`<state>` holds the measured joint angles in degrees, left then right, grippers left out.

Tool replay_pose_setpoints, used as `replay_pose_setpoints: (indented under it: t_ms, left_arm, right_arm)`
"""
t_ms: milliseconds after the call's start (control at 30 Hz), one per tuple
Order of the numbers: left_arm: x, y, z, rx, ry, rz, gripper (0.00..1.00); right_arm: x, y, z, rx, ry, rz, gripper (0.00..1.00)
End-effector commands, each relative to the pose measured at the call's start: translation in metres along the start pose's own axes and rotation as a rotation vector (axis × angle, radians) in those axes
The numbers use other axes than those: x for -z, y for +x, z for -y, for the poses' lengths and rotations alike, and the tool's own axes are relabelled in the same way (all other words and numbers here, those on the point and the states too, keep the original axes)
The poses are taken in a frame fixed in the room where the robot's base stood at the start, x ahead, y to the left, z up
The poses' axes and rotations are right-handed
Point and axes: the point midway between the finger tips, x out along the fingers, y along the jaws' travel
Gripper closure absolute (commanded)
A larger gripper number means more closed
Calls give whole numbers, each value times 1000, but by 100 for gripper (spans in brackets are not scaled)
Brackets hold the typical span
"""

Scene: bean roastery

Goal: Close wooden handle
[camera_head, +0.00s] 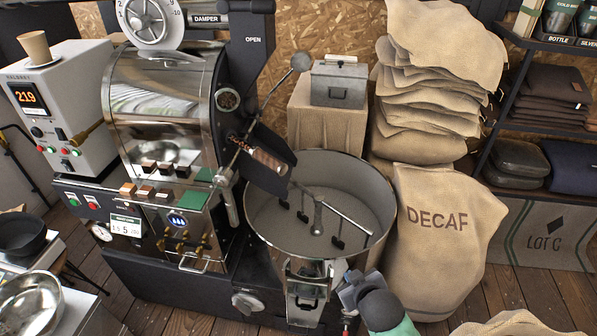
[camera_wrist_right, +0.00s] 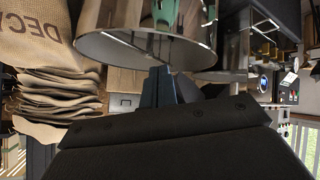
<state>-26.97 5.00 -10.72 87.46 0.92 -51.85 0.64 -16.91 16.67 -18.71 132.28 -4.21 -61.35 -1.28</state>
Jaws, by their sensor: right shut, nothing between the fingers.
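A brown, ribbed cylinder (camera_head: 268,160) at the mouth of the roaster's dark chute may be the wooden handle; I cannot tell surely. A thin lever with a grey ball end (camera_head: 301,62) rises beside it from the roaster front (camera_head: 160,90). My right gripper (camera_head: 346,290) is low at the front right of the round steel cooling drum (camera_head: 378,196), well below and right of the brown cylinder. In the right wrist view its blue-grey fingers (camera_wrist_right: 160,86) are together and empty, pointing toward the drum's wall. My left gripper is not in view.
The cooling drum (camera_wrist_right: 100,45), with stirring arms inside, stands between my right gripper and the roaster front. A DECAF sack (camera_head: 440,235) and stacked sacks (camera_head: 425,100) crowd the right. A metal bowl (camera_head: 28,305) is at lower left. Wooden floor shows at the bottom.

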Motion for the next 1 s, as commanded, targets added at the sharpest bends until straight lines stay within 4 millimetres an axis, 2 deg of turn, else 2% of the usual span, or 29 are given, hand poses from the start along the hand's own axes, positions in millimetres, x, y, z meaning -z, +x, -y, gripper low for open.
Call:
replay_pose_setpoints:
  t_ms: [33,200,500,700,1000]
  left_arm:
    - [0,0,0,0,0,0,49]
    - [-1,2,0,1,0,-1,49]
    - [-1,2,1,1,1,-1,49]
    - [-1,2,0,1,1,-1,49]
    - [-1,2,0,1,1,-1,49]
  right_arm:
    - [23,3,-4,-7,-39,-64,100]
    - [89,11,-7,-23,-166,-276,100]
    - [181,16,-4,-30,-400,-621,100]
    - [224,15,0,-17,-564,-829,100]
    - [262,9,-1,31,-817,-1106,100]
